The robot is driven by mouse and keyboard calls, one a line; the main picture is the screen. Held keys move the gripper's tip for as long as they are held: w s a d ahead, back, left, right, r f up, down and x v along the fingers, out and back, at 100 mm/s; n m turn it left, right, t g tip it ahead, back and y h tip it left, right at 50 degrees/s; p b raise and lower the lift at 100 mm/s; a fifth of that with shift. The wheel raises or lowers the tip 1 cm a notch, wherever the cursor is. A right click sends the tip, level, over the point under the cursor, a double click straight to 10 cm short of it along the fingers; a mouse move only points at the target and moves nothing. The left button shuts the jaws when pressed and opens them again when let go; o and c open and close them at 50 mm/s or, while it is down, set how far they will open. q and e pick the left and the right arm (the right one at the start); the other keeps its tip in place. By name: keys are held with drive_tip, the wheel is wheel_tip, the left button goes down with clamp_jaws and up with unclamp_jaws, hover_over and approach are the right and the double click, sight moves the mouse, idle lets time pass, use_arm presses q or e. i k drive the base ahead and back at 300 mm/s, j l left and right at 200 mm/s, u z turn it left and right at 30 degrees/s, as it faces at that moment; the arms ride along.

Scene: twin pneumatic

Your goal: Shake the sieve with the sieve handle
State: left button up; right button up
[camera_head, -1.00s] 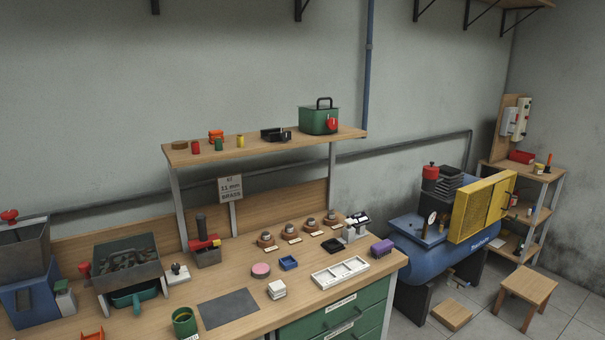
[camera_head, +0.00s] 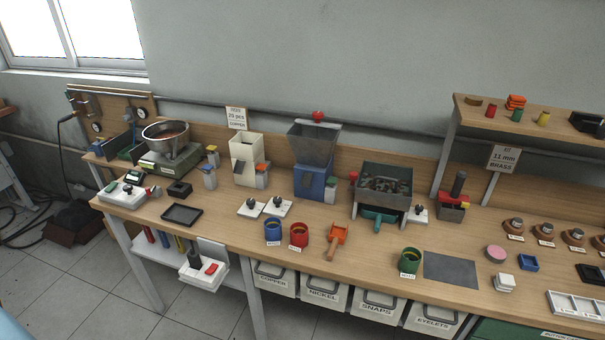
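The sieve appears to be the grey open box (camera_head: 384,184) on a raised stand on the workbench, right of the picture's middle. It holds a heap of dark small pieces. A red knob (camera_head: 353,176) on its left side looks like the sieve handle. A teal tray (camera_head: 379,215) sits beneath the box. Neither of my grippers shows in this view, and nothing is touching the sieve or the knob.
A blue hopper machine (camera_head: 312,181) stands left of the sieve. An orange scoop (camera_head: 337,238), a red cup (camera_head: 299,234) and a green cup (camera_head: 410,260) stand towards the bench's front. A grey mat (camera_head: 450,269) lies to the right. Labelled bins (camera_head: 323,287) hang below the front edge.

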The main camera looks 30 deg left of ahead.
sight(354, 176)
drive_tip(key=i+l+u, duration=0.1)
drive_tip(key=u, duration=2.4)
drive_tip(key=k+l, duration=0.1)
drive_tip(key=l, duration=0.45)
drive_tip(key=k+l, duration=0.1)
drive_tip(key=l, duration=0.4)
